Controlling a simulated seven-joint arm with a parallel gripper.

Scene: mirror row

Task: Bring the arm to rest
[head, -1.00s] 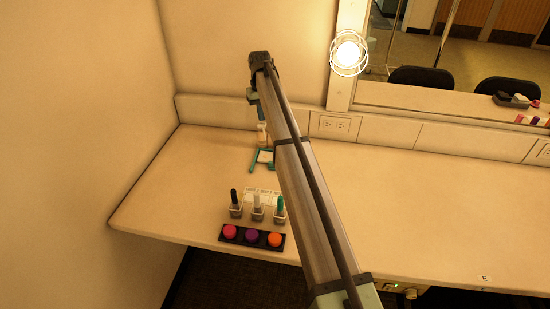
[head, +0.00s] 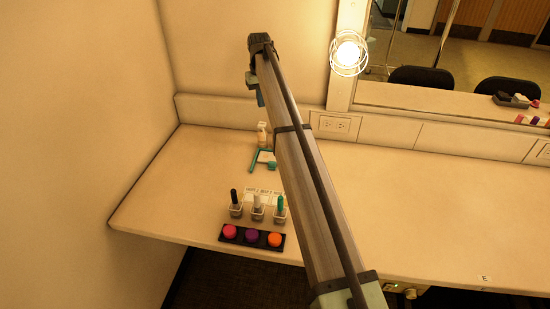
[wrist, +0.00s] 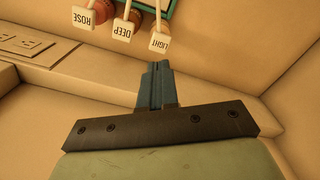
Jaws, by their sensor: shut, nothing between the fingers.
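My gripper (head: 260,97) is at the far end of my raised arm in the head view, above the back left of the counter (head: 400,190) and clear of it. In the wrist view its two blue-grey fingers (wrist: 158,70) are together with nothing between them. My arm crosses the middle of the head view and hides part of the counter.
A black tray (head: 233,241) holds pink, purple and orange round pots. Three small clear holders (head: 257,213) stand behind it, with dark, white and teal-topped items. Farther back are a teal-edged item (head: 254,160) and a pale bottle (head: 262,135). The counter's right side is largely clear.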

